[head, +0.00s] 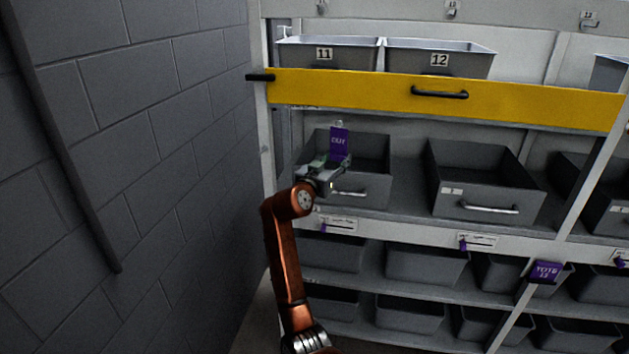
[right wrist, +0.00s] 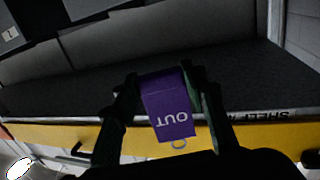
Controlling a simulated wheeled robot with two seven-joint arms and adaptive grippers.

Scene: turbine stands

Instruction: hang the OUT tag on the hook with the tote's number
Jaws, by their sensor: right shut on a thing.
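My right gripper (head: 328,172) is shut on the purple OUT tag (head: 339,142), which stands up from the fingers in front of a grey bin in the head view. In the right wrist view the tag (right wrist: 168,108) sits between the two dark fingers, its lettering upside down. Small hooks with number plates line the top rail: a left hook (head: 322,7), a middle hook (head: 452,10) and a right hook (head: 588,20). Below them stand tote 11 (head: 324,54) and tote 12 (head: 440,60). The tag is well below the hooks. My left gripper is out of view.
A yellow bar (head: 520,97) with black handles crosses the rack below the numbered totes. Open grey bins (head: 485,190) fill the lower shelves. A purple placard (head: 546,272), apparently reading TOTE and a blurred number, is on the rack at lower right. A block wall (head: 150,150) stands close on the left.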

